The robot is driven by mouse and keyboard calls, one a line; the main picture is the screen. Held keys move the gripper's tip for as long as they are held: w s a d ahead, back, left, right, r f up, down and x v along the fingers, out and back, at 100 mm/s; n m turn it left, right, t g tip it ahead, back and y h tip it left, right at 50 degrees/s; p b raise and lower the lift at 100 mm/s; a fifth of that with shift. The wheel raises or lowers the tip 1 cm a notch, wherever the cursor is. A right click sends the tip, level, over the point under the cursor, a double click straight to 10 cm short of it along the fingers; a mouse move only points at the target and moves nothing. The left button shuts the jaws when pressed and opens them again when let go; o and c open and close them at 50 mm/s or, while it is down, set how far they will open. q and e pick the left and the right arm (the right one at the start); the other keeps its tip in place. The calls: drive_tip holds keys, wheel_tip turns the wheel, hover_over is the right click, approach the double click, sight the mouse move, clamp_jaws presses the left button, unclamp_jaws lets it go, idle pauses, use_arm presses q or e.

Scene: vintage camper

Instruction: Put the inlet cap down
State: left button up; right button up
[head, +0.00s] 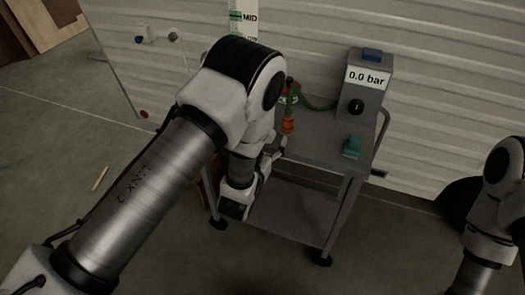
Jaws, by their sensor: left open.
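My left arm crosses the view, and my left gripper (275,150) hangs at the left side of a grey cart, by the edge of its top shelf (318,150). Its fingers are small in the picture and look open, with nothing seen between them. I cannot make out the inlet cap for certain; the arm hides part of the cart top. A green hose with an orange end (288,125) is on the cart, just above the fingers in the picture. My right arm shows at the right edge, its gripper out of view.
A grey box (364,85) reading 0.0 bar stands at the cart's back right. A teal object (352,147) lies in front of it. The ribbed camper wall (440,90) is behind. A small stick (100,179) lies on the floor at left.

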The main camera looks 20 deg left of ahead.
use_arm(q)
drive_tip(key=s+b, duration=0.4)
drive_tip(key=s, duration=0.8)
drive_tip(key=s+a+f+g, duration=0.2)
drive_tip(key=s+f+g, duration=0.2)
drive_tip(key=f, duration=0.3)
drive_tip(key=s+a+f+n+g+y, duration=0.1)
drive_tip(key=s+a+f+g, duration=0.2)
drive_tip(key=s+f+g, duration=0.2)
drive_tip(key=s+a+f+g, duration=0.2)
drive_tip(key=s+f+g, duration=0.2)
drive_tip(key=f, duration=0.7)
drive_tip(key=shift+s+a+p, duration=0.25)
drive_tip(key=shift+s+p, duration=0.05)
drive_tip(key=shift+s, duration=0.1)
drive_tip(key=shift+o, duration=0.5)
drive_tip(key=s+f+g, duration=0.3)
drive_tip(key=s+g, duration=0.2)
drive_tip(key=s, duration=0.4)
drive_tip(key=shift+s+h, duration=0.15)
drive_tip(key=shift+h, duration=0.15)
